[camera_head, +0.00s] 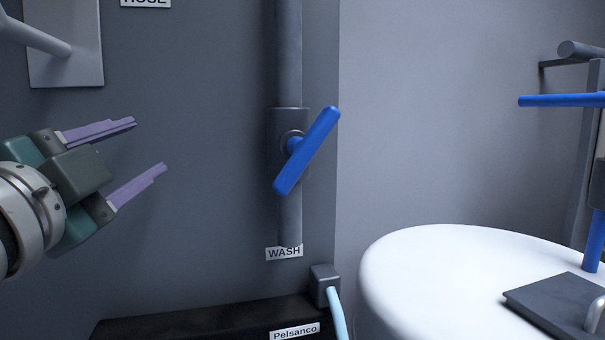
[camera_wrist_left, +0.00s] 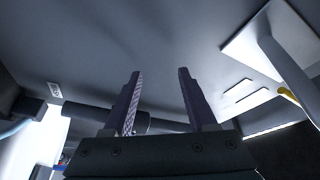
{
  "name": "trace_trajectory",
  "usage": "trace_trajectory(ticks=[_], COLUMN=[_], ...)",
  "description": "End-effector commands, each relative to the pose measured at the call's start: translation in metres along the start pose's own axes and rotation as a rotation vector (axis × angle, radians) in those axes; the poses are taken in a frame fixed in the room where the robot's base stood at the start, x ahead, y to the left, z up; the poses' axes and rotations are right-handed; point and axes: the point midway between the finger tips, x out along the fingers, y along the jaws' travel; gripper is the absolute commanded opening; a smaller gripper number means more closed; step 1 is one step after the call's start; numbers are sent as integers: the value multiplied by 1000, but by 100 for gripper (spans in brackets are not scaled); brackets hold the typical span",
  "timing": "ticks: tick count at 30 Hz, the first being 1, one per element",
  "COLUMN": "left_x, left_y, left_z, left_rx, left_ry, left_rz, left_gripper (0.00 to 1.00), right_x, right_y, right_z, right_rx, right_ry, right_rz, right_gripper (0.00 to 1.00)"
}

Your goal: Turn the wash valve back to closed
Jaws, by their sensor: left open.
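The wash valve's blue lever handle (camera_head: 308,150) sits on a grey vertical pipe (camera_head: 288,50) above the WASH label (camera_head: 284,253). The handle is tilted, its upper end to the right and its lower end to the left. My left gripper (camera_head: 150,147) is open and empty, to the left of the handle and clear of it. Its two purple fingers point right. In the left wrist view the open fingers (camera_wrist_left: 160,88) show with nothing between them; I cannot make out the handle there. My right gripper is in neither view.
A white rounded vessel (camera_head: 430,255) stands at lower right, with a dark hatch plate (camera_head: 560,305) on top. A dark box labelled Pelsanco (camera_head: 200,323) lies below the valve. A grey plate with a bar (camera_head: 65,60) is at upper left. The wall between gripper and valve is clear.

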Motion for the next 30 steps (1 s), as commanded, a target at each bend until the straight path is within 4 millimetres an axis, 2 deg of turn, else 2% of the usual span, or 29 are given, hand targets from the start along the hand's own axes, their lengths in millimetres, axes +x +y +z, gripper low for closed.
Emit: trace_trajectory(ticks=[1,5,7,10,12,15,20,24,30], left_x=[10,22,18,6,0,-6,-10,-8,3], left_y=[-5,-25,-22,-4,11,31,48,51,64], left_z=[-13,-74,-105,-131,-137,-133,-121,-126,-158], left_rx=[105,481,715,1030,1220,1440,1635,1667,1658], left_ry=[103,434,618,850,982,1134,1278,1311,1313], left_rz=[-79,-306,-418,-532,-578,-605,-601,-595,-595], left_gripper=[57,57,57,57,57,57,57,57,57], right_x=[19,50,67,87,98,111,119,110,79], right_y=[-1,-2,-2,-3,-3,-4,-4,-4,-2], right_z=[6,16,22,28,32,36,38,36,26], right_rx=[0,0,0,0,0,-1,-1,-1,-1], right_ry=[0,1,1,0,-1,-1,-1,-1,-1], right_rz=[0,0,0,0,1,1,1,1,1], right_gripper=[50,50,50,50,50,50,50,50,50])
